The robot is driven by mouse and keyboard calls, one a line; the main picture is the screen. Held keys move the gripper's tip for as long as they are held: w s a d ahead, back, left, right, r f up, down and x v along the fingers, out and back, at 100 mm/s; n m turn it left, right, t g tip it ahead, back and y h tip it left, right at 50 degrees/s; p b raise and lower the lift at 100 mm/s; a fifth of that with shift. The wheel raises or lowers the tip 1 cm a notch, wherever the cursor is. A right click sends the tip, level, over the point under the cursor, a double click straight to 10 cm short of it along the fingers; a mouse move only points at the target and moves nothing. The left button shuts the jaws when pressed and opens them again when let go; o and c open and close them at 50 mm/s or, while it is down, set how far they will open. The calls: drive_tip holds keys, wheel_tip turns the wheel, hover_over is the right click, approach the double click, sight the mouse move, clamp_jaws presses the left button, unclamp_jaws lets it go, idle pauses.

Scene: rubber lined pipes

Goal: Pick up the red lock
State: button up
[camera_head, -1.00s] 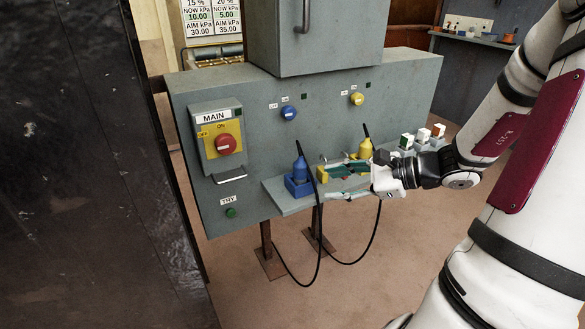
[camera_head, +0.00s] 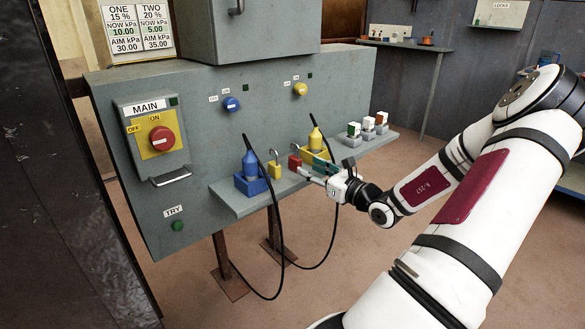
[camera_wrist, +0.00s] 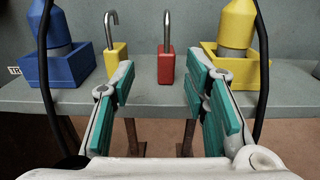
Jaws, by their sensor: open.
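The red lock (camera_wrist: 166,66) stands upright on the grey shelf with its metal shackle up. In the wrist view it is between and beyond the fingertips of my gripper (camera_wrist: 160,75), nearer the right finger. In the head view the red lock (camera_head: 294,162) shows just left of my gripper (camera_head: 312,170), partly near its fingers. My gripper is open, with green pads facing each other and nothing between them. A yellow lock (camera_wrist: 116,56) with an open-looking shackle stands to the left of the red lock; it also shows in the head view (camera_head: 274,168).
The blue plug in its blue holder (camera_wrist: 70,65) stands left, the yellow plug in its yellow holder (camera_wrist: 235,68) right. Black cables (camera_head: 280,235) hang in front of the shelf (camera_head: 235,203). Several small white-bodied items (camera_head: 368,126) stand at the shelf's right end.

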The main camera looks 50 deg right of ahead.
sight(300, 161)
drive_tip(key=x, duration=0.3)
drive_tip(key=shift+b, duration=0.35)
drive_tip(key=b+x, duration=0.1)
drive_tip(key=x, duration=0.1)
drive_tip(key=b+x, duration=0.1)
drive_tip(key=x, duration=0.1)
drive_tip(key=shift+w+d+f, duration=0.1)
drive_tip(key=shift+d+f, duration=0.05)
drive_tip(key=shift+d, duration=0.25)
drive_tip(key=shift+w+d+b, duration=0.1)
drive_tip(key=shift+w+b, duration=0.25)
drive_tip(key=shift+w, duration=0.1)
clamp_jaws()
